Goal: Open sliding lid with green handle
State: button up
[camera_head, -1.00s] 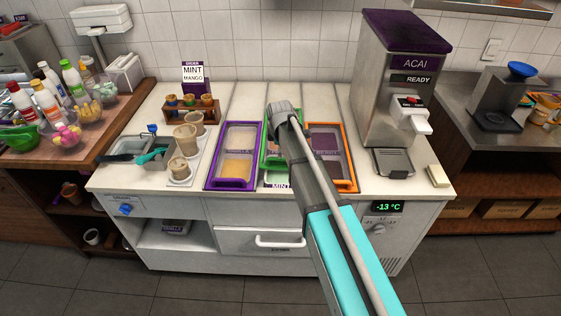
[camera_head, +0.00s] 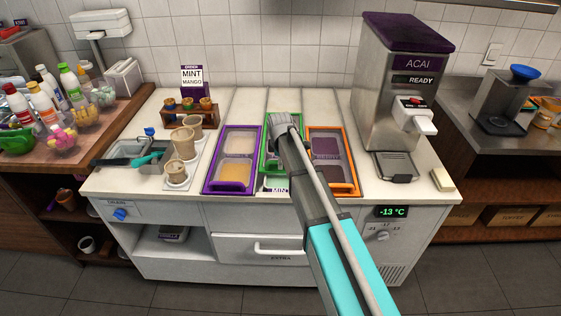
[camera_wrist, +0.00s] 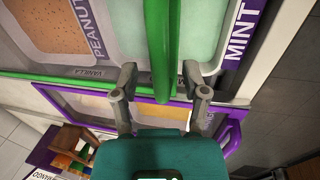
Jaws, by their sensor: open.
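The green-framed sliding lid (camera_head: 265,155) lies in the middle of the counter, partly hidden by my arm. In the wrist view its green handle bar (camera_wrist: 160,45) runs down between the two fingers of my gripper (camera_wrist: 160,80). The fingers are open, one on each side of the bar, and do not look closed on it. The mint tub (camera_wrist: 200,25) lies to the bar's right and the peanut tub (camera_wrist: 55,25) to its left. The MINT label (camera_head: 279,190) shows at the counter's front. In the head view the fingertips are hidden.
A purple-framed lid (camera_head: 209,160) lies close on the left and an orange-framed lid (camera_head: 351,170) on the right. The acai machine (camera_head: 397,85) stands at the right. Cups (camera_head: 180,172) and a cone rack (camera_head: 189,116) stand at the left.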

grip_shut()
dwell(0.3)
jog(key=w, duration=2.9)
jog(key=shift+w, duration=0.25)
grip_release()
jog(key=shift+s, duration=0.2)
